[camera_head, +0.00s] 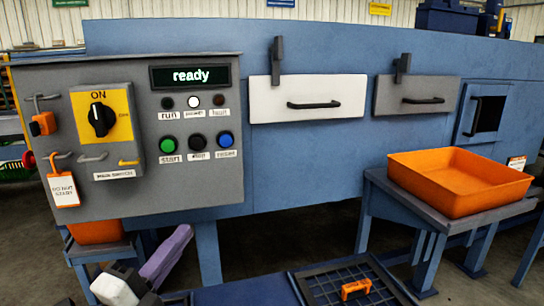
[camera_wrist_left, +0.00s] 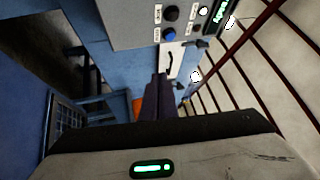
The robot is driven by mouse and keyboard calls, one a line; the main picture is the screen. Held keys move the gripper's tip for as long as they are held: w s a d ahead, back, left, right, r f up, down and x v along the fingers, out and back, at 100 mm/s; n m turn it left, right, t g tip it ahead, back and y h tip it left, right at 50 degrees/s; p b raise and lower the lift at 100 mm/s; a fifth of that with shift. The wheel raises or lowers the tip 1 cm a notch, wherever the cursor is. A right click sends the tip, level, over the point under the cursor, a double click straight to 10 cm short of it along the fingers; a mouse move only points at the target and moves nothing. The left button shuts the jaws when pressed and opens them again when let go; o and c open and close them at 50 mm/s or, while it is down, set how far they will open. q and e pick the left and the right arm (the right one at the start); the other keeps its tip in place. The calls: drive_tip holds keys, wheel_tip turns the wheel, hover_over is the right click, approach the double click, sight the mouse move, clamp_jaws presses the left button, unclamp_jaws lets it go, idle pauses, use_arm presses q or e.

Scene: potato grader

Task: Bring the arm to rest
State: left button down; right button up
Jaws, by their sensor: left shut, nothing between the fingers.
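My left arm comes in at the bottom left of the head view. Its gripper (camera_head: 184,233) has dark purple fingers pressed together with nothing between them, and points up and to the right. It hangs in front of and below the grey control panel (camera_head: 60,90), clear of it. In the left wrist view the closed fingers (camera_wrist_left: 161,78) point toward the blue machine, with the panel's buttons beyond them. My right gripper does not show.
The panel carries a yellow switch plate (camera_head: 122,105) with a black knob at ON, a lit "ready" display (camera_head: 190,76), several buttons and a hanging tag (camera_head: 63,190). An orange tray (camera_head: 457,200) stands at right. A floor grid (camera_head: 325,290) bears an orange handle (camera_head: 356,288).

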use_arm(q)
drive_tip(key=s+f+n+g+y, duration=0.25)
drive_tip(key=f+n, duration=0.25)
drive_tip(key=f, duration=0.6)
drive_tip(key=s+f+n+g+y, duration=0.15)
drive_tip(key=s+f+n, duration=0.3)
drive_tip(key=f, duration=0.65)
drive_tip(key=s+f+n+g, duration=0.6)
drive_tip(key=s+f+n, duration=0.4)
drive_tip(key=s+f, duration=0.7)
drive_tip(key=shift+s+d+f+g+y, duration=0.3)
drive_tip(key=shift+s+f+y, duration=0.1)
drive_tip(key=shift+f, duration=0.55)
drive_tip(key=shift+w+d, duration=0.15)
drive_tip(key=shift+w, duration=0.05)
